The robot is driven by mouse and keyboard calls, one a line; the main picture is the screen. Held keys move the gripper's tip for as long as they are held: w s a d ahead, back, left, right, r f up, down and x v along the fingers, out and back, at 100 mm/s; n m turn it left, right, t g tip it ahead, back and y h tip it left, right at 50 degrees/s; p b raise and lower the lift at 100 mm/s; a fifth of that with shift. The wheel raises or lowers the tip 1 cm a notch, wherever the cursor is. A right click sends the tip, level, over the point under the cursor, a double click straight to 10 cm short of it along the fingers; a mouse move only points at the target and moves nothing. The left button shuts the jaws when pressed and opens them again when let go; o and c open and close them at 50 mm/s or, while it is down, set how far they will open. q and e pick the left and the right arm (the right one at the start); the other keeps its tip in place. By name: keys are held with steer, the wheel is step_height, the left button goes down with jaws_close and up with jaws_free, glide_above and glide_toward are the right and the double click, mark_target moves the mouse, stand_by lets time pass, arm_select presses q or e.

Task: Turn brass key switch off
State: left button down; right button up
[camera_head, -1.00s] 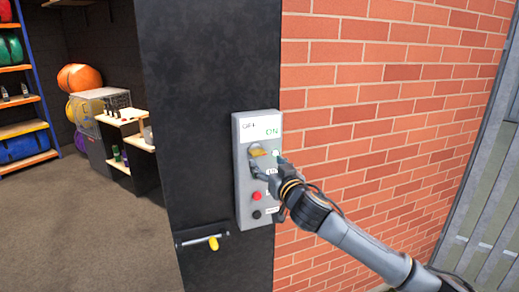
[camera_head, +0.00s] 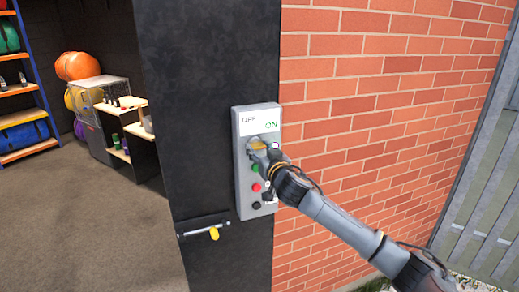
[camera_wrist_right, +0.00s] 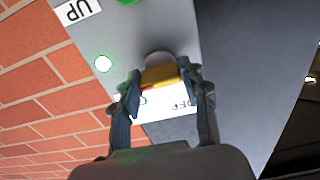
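A grey control box (camera_head: 240,185) is mounted on the black post's right edge. Its white label at the top reads OFF on the left and ON in green on the right. The brass key switch (camera_head: 257,143) sits below the label, partly hidden by my right gripper (camera_head: 264,152). In the right wrist view the yellow brass key (camera_wrist_right: 160,76) fills the gap between the two fingers of my right gripper (camera_wrist_right: 161,82), which look closed against its sides. Which position the key points to is hard to tell. My left gripper is not in view.
Green (camera_head: 254,169), red (camera_head: 256,187) and black (camera_head: 256,205) buttons sit lower on the box. A yellow-tipped handle (camera_head: 214,233) sticks out of the black post (camera_head: 205,130). A brick wall (camera_head: 370,100) is to the right. Shelves (camera_head: 25,90) stand back left, with open floor before them.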

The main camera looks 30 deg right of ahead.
steer(key=c, duration=0.4)
steer(key=shift+c, duration=0.2)
steer(key=shift+n, duration=0.4)
steer(key=n, duration=0.2)
steer(key=shift+n, duration=0.3)
steer(key=n, duration=0.4)
steer(key=shift+n, duration=0.4)
steer(key=n, duration=0.5)
steer(key=shift+n, duration=2.4)
